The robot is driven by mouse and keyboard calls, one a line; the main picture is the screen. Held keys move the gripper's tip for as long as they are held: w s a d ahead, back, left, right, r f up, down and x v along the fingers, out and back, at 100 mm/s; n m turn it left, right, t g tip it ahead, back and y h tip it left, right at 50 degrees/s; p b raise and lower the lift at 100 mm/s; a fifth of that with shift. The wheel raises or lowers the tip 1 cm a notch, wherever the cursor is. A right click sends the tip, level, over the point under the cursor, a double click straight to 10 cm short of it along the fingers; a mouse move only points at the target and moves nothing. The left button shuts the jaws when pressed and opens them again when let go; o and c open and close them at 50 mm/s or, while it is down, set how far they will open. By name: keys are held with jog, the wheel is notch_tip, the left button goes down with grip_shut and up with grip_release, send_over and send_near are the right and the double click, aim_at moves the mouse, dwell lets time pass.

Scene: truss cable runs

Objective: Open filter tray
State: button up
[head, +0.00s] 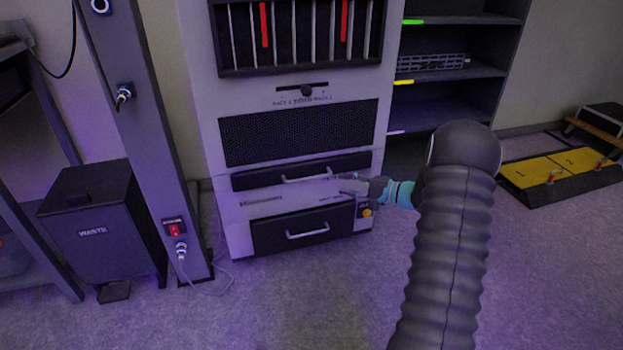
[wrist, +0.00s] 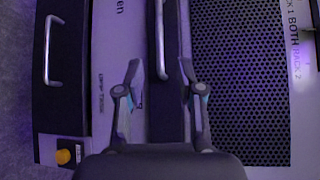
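A white cabinet (head: 215,120) has a narrow dark drawer front (head: 250,180) with a bar handle (head: 306,178), below a perforated panel. I take this to be the filter tray, though its label is too small to read. My gripper (head: 352,186) is in front of the cabinet, near the right end of this drawer. In the wrist view, my gripper (wrist: 160,70) is open, with its fingers apart on either side of the handle's line. The handle (wrist: 160,40) lies between and beyond the fingertips, not clasped. The drawer looks shut.
A lower drawer (head: 275,238) with its own handle sits beneath, with a yellow knob (head: 367,212) beside it. A waste bin (head: 95,225) and a post (head: 140,120) stand left. Shelves (head: 450,75) and yellow floor plates (head: 560,170) are right. The floor in front is clear.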

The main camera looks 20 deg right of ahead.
aim_at(312, 178)
jog(key=x, duration=1.2)
jog(key=shift+a+p, duration=0.15)
jog(key=shift+p, duration=0.15)
grip_shut()
